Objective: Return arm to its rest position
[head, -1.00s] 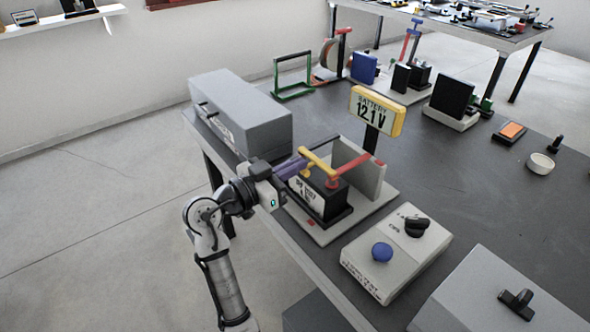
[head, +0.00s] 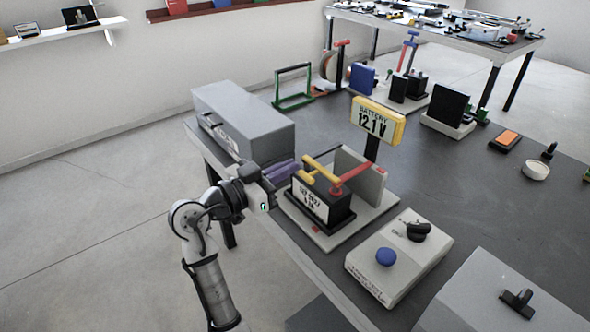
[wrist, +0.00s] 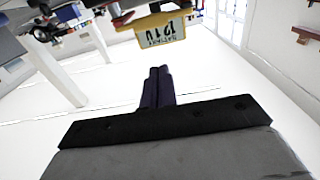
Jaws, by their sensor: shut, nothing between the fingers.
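My gripper (head: 285,170) is at the end of my arm, at the table's left edge, in the head view. Its purple fingers are shut together with nothing between them, just left of the black battery block (head: 322,207) with its yellow and red bars. In the wrist view the fingers (wrist: 158,86) are also closed, pointing toward the floor and wall. The yellow battery display (head: 377,120) reads 12.1 V above the block; it also shows upside down in the wrist view (wrist: 161,32). Whether the fingers touch the block's stand cannot be told.
A long grey box (head: 247,122) stands close behind my gripper. A control box with a blue knob (head: 398,262) and a grey box with a black handle (head: 500,300) are on the near right of the dark table (head: 450,180). Open floor (head: 90,240) lies left.

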